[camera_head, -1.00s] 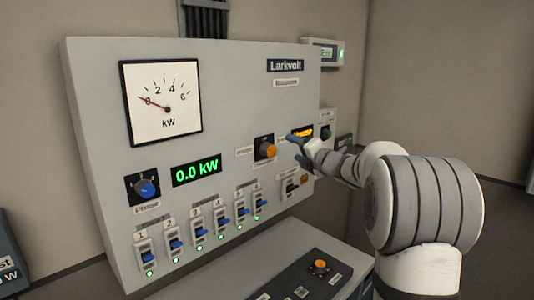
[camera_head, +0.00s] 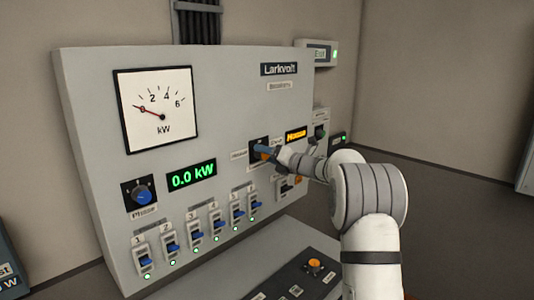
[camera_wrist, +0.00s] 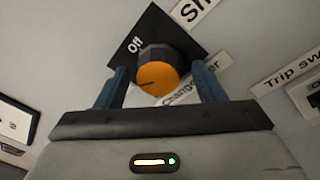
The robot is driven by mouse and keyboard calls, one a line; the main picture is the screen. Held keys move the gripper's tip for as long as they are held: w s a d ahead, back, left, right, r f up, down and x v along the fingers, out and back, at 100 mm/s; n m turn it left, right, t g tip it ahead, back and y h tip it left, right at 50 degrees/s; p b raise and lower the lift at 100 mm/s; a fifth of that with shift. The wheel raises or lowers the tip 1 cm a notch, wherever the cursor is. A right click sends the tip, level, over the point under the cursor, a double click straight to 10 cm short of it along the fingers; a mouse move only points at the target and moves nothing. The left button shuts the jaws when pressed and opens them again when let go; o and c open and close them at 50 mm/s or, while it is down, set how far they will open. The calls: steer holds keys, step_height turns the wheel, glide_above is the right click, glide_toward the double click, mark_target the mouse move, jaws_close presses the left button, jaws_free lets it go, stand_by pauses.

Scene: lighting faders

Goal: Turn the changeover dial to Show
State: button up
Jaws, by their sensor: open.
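The changeover dial is an orange-faced knob with a dark body on a black plate. In the wrist view the dial (camera_wrist: 158,76) sits between my two blue fingers, with "Off" on the plate and part of a label starting "Sh" beyond its upper right. A dark line on its face points toward the left. In the head view the dial (camera_head: 262,153) is partly hidden by my gripper (camera_head: 264,150). My gripper also shows in the wrist view (camera_wrist: 160,88). It is open, with one finger on each side of the dial and visible space beside the knob.
The grey panel carries a blue phase dial (camera_head: 141,195), several blue faders along the bottom, a kW gauge (camera_head: 158,108) and a green 0.0 kW display (camera_head: 191,175). An amber display (camera_head: 296,134) is close to my gripper. A desk with an orange knob (camera_head: 314,264) stands below.

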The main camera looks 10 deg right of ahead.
steer(key=shift+c, duration=0.5)
steer(key=c, duration=0.9)
steer(key=shift+o, duration=0.2)
